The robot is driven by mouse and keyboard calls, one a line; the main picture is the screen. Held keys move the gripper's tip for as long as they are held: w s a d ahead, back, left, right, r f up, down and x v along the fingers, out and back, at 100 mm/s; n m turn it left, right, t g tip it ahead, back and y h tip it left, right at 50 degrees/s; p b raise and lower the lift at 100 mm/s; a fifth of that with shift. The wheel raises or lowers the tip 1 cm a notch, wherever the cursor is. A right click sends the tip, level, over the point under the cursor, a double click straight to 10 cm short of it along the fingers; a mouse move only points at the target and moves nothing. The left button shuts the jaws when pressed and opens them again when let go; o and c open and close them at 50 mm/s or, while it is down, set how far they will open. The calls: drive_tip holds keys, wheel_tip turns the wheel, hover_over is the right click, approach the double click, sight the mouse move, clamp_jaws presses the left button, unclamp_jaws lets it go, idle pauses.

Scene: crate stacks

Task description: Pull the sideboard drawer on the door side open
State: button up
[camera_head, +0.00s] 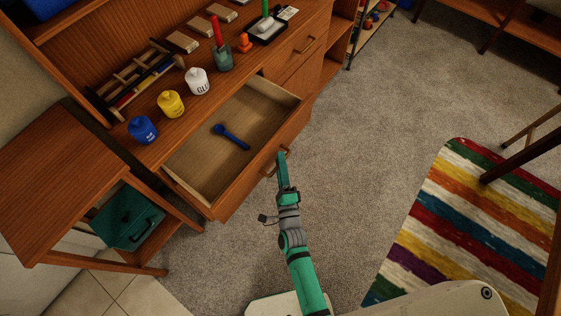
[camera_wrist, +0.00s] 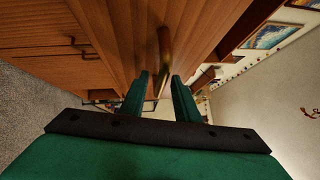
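The wooden sideboard drawer (camera_head: 262,142) nearest the small side table is pulled well out in the head view, and its inside shows. A blue spoon-like tool (camera_head: 231,137) lies in it. The drawer's brass bar handle (camera_head: 272,164) is on its front. My green gripper (camera_head: 281,160) is at this handle. In the wrist view the handle (camera_wrist: 164,50) lies between my two gripper fingers (camera_wrist: 160,82). The fingers stand apart, with a gap visible on each side of the bar. Another sideboard drawer (camera_head: 297,49), farther off, is closed.
On the sideboard top stand blue, yellow and white jars (camera_head: 171,104), a cup with a red-handled tool (camera_head: 222,58) and a wooden rack (camera_head: 135,78). A side table (camera_head: 60,180) with a teal box (camera_head: 127,217) is left. Carpet in front is clear; a striped rug (camera_head: 470,220) lies right.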

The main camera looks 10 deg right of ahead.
drive_tip(key=s+f, duration=0.1)
drive_tip(key=s, duration=0.9)
drive_tip(key=shift+s+a+f, duration=0.15)
drive_tip(key=shift+s+a, duration=0.1)
drive_tip(key=shift+a, duration=0.2)
drive_tip(key=s+a+r+n+g, duration=0.1)
drive_tip(key=s+a+r+n, duration=0.2)
drive_tip(key=s+n, duration=0.3)
drive_tip(key=s+a+r+n+g+y, duration=0.1)
drive_tip(key=s+a+r+n, duration=0.2)
drive_tip(key=s+r+n, duration=0.2)
drive_tip(key=s+a+r+n+g, duration=0.2)
drive_tip(key=s+a+r+n, duration=0.1)
drive_tip(key=s+n, duration=0.5)
drive_tip(key=shift+r+n+y, duration=0.3)
drive_tip(key=shift+r+n, duration=0.4)
drive_tip(key=shift+r, duration=0.2)
